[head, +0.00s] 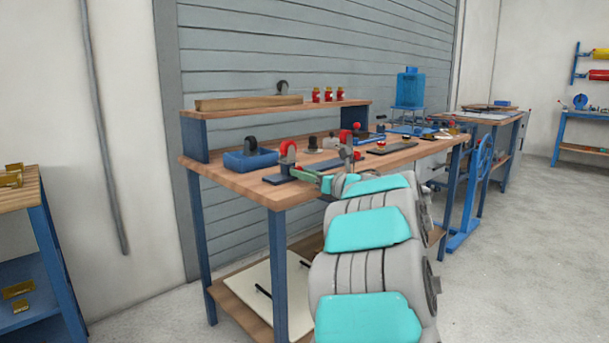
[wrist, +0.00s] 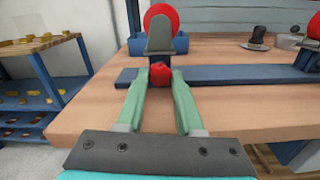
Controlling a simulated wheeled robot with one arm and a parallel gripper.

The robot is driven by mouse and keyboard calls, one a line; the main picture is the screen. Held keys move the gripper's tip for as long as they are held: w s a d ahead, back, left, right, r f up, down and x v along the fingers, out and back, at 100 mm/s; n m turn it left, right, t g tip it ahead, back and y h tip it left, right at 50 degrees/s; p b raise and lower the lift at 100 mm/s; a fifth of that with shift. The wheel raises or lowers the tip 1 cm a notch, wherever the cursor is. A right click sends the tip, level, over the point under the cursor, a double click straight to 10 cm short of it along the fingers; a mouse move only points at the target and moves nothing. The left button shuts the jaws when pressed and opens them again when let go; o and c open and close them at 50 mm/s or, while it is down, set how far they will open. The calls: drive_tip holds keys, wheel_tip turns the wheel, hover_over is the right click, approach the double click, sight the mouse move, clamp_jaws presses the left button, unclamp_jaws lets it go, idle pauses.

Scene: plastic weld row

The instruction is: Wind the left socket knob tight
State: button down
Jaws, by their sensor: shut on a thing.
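The left socket knob (wrist: 160,74) is a small red knob low on the near side of a grey upright bracket (wrist: 159,40). A red round part (wrist: 158,20) shows at the bracket's top, and it also shows in the head view (head: 288,148). My gripper (wrist: 161,80) has its two green fingers on either side of the knob, shut on it. In the head view my gripper (head: 308,174) reaches in from the right at the bench's front edge. The knob's far side is hidden, so how tight it sits cannot be told.
The bracket stands on a dark flat bar (wrist: 230,75) on the wooden bench (head: 240,177). A second socket with red parts (head: 346,137) stands to the right. A blue box with a caster (head: 250,159) lies behind left. A shelf unit (wrist: 38,85) stands left, apart from the bench.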

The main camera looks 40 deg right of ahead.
drive_tip(key=m+p, duration=0.1)
drive_tip(key=m, duration=0.3)
drive_tip(key=shift+m, duration=0.4)
drive_tip(key=c, duration=0.6)
unclamp_jaws()
drive_tip(key=shift+o, duration=0.2)
drive_tip(key=shift+f, duration=0.1)
